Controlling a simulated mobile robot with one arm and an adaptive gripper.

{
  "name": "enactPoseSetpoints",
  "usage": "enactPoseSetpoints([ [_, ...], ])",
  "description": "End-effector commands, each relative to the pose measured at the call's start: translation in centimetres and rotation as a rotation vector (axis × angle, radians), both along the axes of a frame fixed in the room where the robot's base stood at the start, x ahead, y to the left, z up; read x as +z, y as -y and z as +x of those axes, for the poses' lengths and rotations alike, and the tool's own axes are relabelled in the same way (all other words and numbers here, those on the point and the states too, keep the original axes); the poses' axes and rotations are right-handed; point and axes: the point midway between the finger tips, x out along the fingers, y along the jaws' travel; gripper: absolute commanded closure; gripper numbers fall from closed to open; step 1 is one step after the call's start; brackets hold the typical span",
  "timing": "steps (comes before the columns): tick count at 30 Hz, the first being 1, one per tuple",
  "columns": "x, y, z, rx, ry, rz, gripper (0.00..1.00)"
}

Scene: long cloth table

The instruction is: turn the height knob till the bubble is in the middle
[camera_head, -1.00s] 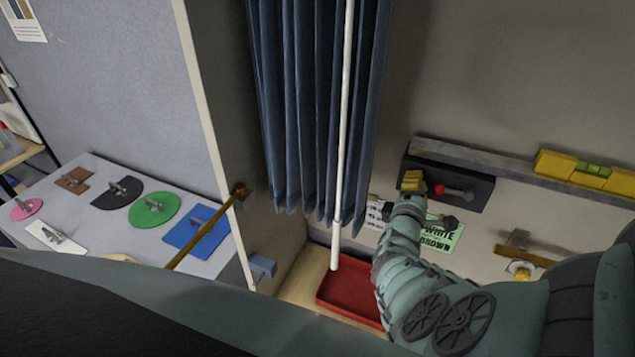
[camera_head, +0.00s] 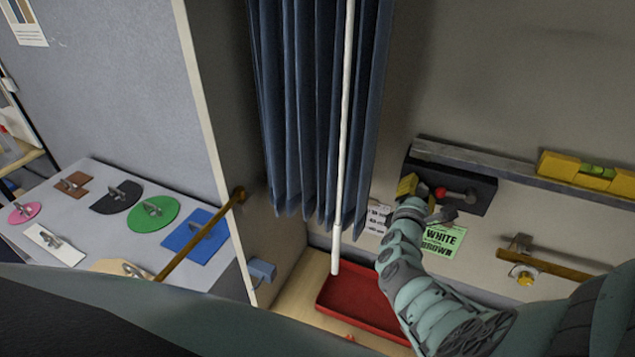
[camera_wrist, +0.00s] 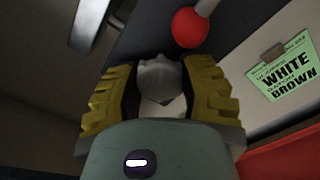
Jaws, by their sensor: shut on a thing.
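A yellow spirit level (camera_head: 590,172) with a green vial (camera_head: 597,170) lies on a long grey bar (camera_head: 490,157) at the right in the head view. The bubble's place in the vial is too small to tell. My gripper (camera_head: 408,186) is at the left end of a black block (camera_head: 478,189) under the bar. In the wrist view, the yellow ridged fingers of my gripper (camera_wrist: 160,92) are shut on a rounded grey knob (camera_wrist: 158,75). The fingers hide the knob's sides, and I cannot see any scale on it.
A red ball (camera_wrist: 190,27) on a lever is close beside the fingers. A green card (camera_head: 443,240) reading WHITE BROWN is right of my wrist. A brass bar (camera_head: 550,263) is further right. A red tray (camera_head: 365,302) and blue curtain (camera_head: 310,110) are left of my arm.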

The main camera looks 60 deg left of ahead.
Motion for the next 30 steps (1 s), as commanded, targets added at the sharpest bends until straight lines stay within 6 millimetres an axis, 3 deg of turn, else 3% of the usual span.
enactPoseSetpoints([
  [12, -0.07, -0.07, -0.03, 0.003, 0.098, -0.163, 0.95],
  [29, -0.10, -0.04, -0.01, 0.002, 0.110, -0.186, 0.95],
  [30, -0.10, -0.04, -0.01, 0.002, 0.110, -0.186, 0.53],
])
